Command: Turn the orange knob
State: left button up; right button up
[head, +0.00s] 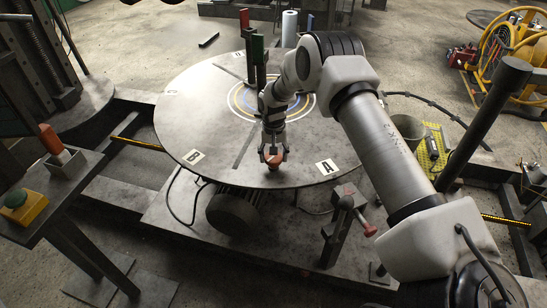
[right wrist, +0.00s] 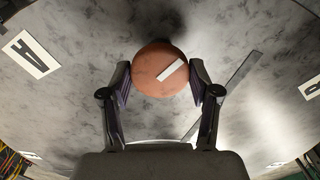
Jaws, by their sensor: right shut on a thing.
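The orange knob (right wrist: 152,78) is round with a white line across its face, slanting up to the right in the right wrist view. It sits at the near edge of a round grey turntable (head: 205,115), between labels A (head: 327,167) and B (head: 193,157). My right gripper (head: 273,152) is shut on the knob from above, with one finger on each side of it (right wrist: 160,82). In the head view the knob (head: 272,160) is partly hidden by the fingers. My left gripper is not in view.
A red-handled lever (head: 368,229) stands in front at the right. A green button on a yellow box (head: 22,205) is on a stand at the left. A grey bucket (head: 411,137) is at the right.

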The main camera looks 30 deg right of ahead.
jog(key=n+b, duration=0.2)
jog(key=n, duration=0.4)
jog(key=shift+f, duration=0.15)
jog(key=n+b, duration=0.2)
jog(key=n, duration=0.4)
jog(key=shift+s, duration=0.1)
jog(key=shift+n, duration=0.3)
jog(key=o, duration=1.2)
jog(key=shift+c, duration=0.2)
notch_tip(320, 180, up, 12)
